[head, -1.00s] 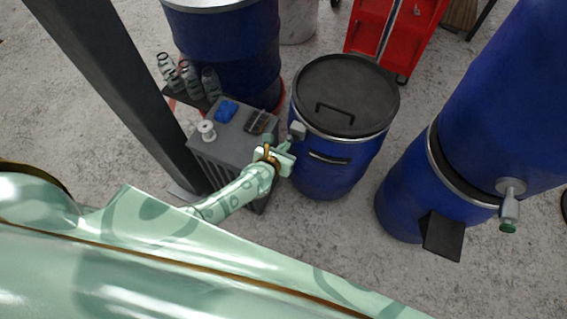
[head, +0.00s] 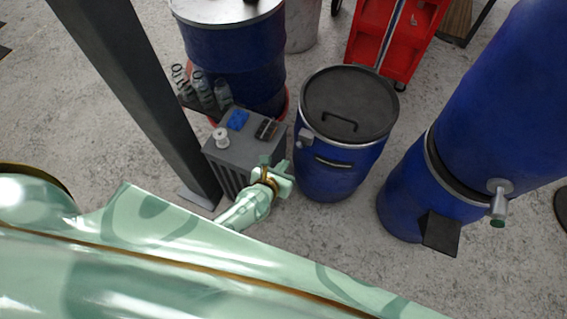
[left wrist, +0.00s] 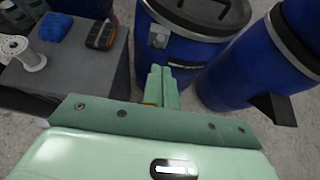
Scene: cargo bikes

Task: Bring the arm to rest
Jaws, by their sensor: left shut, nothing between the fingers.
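My left gripper (head: 276,165) is pale green with a brass-coloured band. It is shut and empty, just in front of the grey box and to the left of the lidded blue drum. In the left wrist view its fingers (left wrist: 162,86) are together, pointing at the floor gap between the box and the drum. My left forearm behind it is partly hidden by my pale green body at the bottom of the head view. My right gripper does not show.
A grey box (head: 232,160) carries a white spool (head: 221,138), a blue item (head: 238,119) and a dark brush-like item (head: 266,129). A lidded blue drum (head: 340,175) stands beside it. A grey post (head: 150,100) rises at left. Stacked blue drums (head: 405,205) stand right, with floor between.

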